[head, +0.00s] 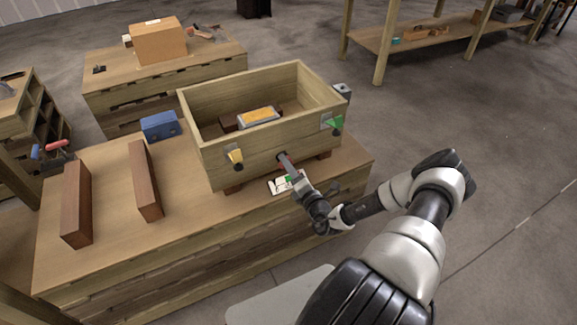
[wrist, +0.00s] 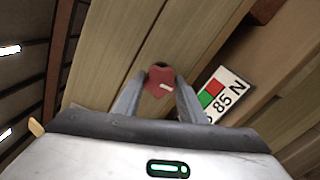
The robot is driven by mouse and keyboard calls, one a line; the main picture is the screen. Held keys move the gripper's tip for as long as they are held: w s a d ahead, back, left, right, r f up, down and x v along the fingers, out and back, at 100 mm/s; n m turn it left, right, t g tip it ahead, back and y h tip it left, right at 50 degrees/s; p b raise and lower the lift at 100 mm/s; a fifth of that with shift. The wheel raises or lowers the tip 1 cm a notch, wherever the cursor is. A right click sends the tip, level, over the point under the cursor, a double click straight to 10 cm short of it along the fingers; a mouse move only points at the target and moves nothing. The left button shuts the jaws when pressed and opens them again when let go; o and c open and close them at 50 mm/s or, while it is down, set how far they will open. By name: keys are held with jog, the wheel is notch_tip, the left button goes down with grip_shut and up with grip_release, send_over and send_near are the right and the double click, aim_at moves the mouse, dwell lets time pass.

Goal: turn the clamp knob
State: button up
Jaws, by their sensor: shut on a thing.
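A red knob (wrist: 159,86) with a short white mark is on the front wall of the wooden box (head: 270,171). My gripper (wrist: 158,78) has one finger on each side of the red knob and is shut on it. In the head view my gripper (head: 285,163) reaches the middle of the front wall and mostly hides the red knob. A yellow knob (head: 236,158) is further left on the same wall. A green knob (head: 337,123) is near its right corner.
The box stands raised on a wooden bench (head: 110,235). A yellow-topped block (head: 259,116) lies inside. A label card (wrist: 224,92) lies below the red knob. A blue box (head: 160,126) and two brown planks (head: 145,180) occupy the bench's left side.

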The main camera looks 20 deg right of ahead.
dwell(0.3)
jog(key=o, duration=1.1)
jog(key=shift+c, duration=0.2)
jog(key=s+p, duration=0.2)
jog(key=s, duration=1.5)
jog(key=shift+s+d, duration=0.25)
